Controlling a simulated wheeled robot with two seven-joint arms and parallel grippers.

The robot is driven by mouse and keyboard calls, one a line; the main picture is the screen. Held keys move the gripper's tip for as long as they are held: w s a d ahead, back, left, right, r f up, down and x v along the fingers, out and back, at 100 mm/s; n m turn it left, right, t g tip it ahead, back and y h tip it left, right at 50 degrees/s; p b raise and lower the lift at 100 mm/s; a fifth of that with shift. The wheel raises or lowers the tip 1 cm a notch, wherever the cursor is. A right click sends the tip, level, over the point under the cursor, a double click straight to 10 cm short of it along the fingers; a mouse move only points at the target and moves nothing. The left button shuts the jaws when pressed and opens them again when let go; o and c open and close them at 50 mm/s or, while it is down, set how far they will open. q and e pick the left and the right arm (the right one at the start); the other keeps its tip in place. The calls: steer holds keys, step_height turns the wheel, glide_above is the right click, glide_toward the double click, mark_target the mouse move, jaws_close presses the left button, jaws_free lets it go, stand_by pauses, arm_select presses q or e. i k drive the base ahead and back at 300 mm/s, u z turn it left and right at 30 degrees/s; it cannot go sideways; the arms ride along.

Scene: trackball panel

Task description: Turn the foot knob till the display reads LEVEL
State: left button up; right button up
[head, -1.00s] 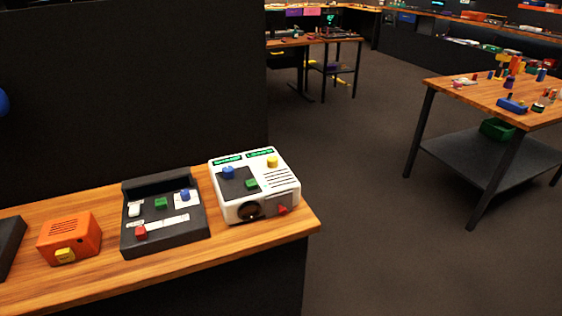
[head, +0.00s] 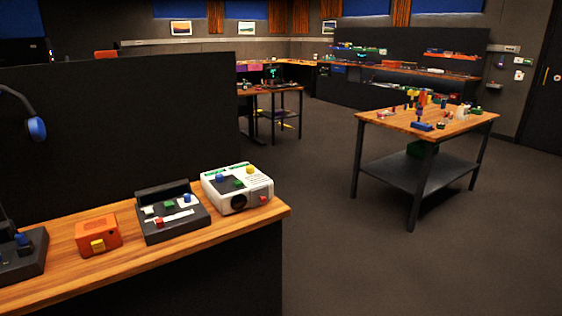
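A white panel box (head: 237,189) stands at the right end of the wooden bench at the lower left. Its top carries a blue knob (head: 219,179), a green knob (head: 239,184) and a yellow knob (head: 250,170). A dark round ball or dial (head: 240,201) and a red knob (head: 263,199) are on its front face. Small green-lit display strips (head: 237,167) lie along its top back edge; their text is too small to read. I cannot tell which knob is the foot knob. Neither of my grippers is in view.
A black control box (head: 172,219), an orange box (head: 98,236) and a dark device (head: 22,258) share the bench (head: 150,258). A dark partition (head: 120,130) rises behind it. A wooden table (head: 430,122) with several small items stands right. The floor between is clear.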

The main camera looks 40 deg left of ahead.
mark_target(251, 169)
steer(key=z, duration=0.1)
steer(key=i, duration=1.1)
steer(key=u, duration=0.35)
